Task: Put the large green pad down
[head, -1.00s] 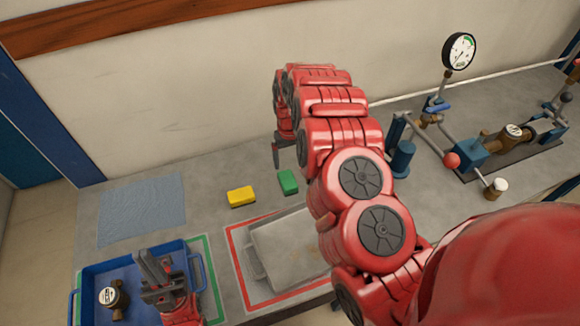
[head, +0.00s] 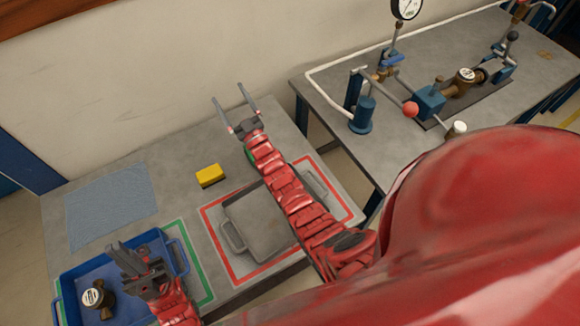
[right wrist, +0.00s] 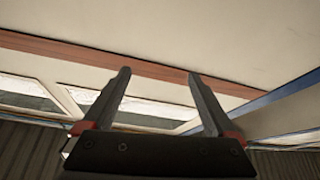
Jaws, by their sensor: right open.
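The green pad (head: 249,156) lies on the grey table behind my right wrist. Only a sliver of it shows in the head view. My right gripper (head: 228,95) is open, with nothing between its fingers, and appears past the pad toward the wall. In the right wrist view the open fingers (right wrist: 158,75) frame only wall and windows. My left gripper (head: 125,248) is over the blue tray at the lower left. Its fingers look close together, and I cannot tell whether they are open.
A yellow pad (head: 209,175) lies left of the green one. A grey tray (head: 262,222) sits in a red outline, partly under my right arm. The blue tray (head: 177,245) holds a brass meter (head: 97,297). A blue cloth (head: 110,205) lies at left. The test bench (head: 330,75) stands right.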

